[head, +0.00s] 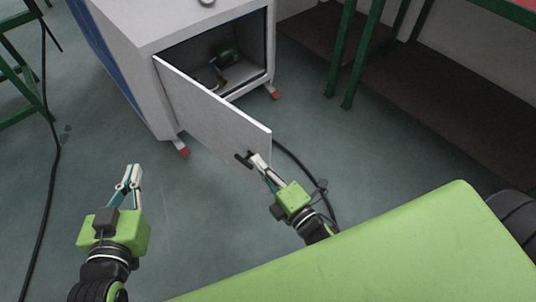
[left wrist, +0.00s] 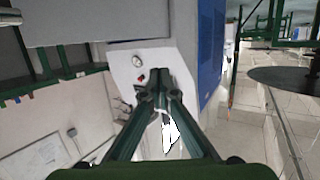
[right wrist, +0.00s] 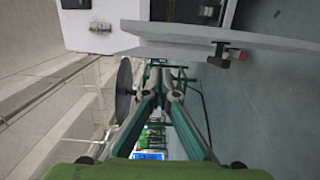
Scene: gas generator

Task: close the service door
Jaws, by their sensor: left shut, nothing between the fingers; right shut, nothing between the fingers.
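The service door (head: 210,108) is a pale grey panel, hinged at its left edge on the cabinet and standing wide open. Its free edge points toward me. A black handle (head: 243,159) is near that edge; a dark handle also shows in the right wrist view (right wrist: 219,55). My right gripper (head: 256,158) is shut and empty beside the handle, in front of the door's visible face; I cannot tell whether it touches. My left gripper (head: 133,170) is shut and empty over the floor, left of the door and apart from it.
The pale cabinet (head: 160,20) has a blue side and red-tipped feet. Its open compartment (head: 245,80) holds a small green and brass part. A black cable (head: 300,165) lies right of the door. Green-legged benches (head: 345,60) stand at the right.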

